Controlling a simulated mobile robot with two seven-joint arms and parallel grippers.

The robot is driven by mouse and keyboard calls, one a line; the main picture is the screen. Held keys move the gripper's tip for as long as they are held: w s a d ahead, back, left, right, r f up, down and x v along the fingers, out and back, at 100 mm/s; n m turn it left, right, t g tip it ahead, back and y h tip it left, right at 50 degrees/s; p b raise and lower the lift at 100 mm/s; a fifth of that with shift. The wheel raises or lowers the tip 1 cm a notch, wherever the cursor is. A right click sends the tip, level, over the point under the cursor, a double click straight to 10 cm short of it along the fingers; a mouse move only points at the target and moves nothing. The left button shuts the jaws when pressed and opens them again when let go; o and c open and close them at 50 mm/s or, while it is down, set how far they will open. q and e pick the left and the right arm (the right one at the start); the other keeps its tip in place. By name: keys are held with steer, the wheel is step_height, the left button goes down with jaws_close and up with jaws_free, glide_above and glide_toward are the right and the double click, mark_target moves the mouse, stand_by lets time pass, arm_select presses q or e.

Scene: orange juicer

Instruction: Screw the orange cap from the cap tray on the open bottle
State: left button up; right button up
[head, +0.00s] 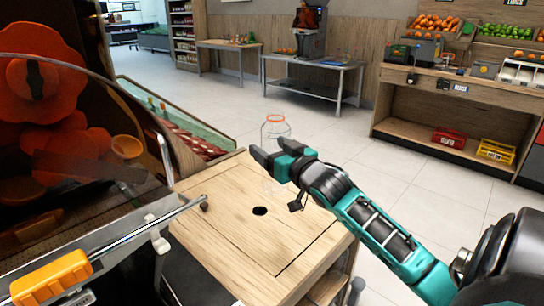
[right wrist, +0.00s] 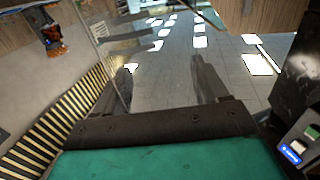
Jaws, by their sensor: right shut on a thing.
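The clear bottle (head: 276,134) is upright by the far edge of the wooden table, with an orange ring at its top. I cannot tell whether this ring is a cap or part of the neck. My right gripper (head: 271,158) is shut on the bottle's body below the ring. In the right wrist view its two fingers stand apart, and the clear bottle between them is hard to make out. The bottle's base is faint, so I cannot tell whether it touches the table. I cannot make out the cap tray or a loose orange cap. My left gripper is out of view.
The wooden table (head: 230,225) has a round dark hole (head: 260,211) and is otherwise mostly clear. The juicer (head: 70,150), with a clear cover and a metal bar with an orange grip (head: 50,277), stands at the left. Fruit shelves (head: 455,75) are far right.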

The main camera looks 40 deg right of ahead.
steer(key=o, duration=0.5)
steer(key=shift+c, duration=0.2)
steer(key=c, duration=0.9)
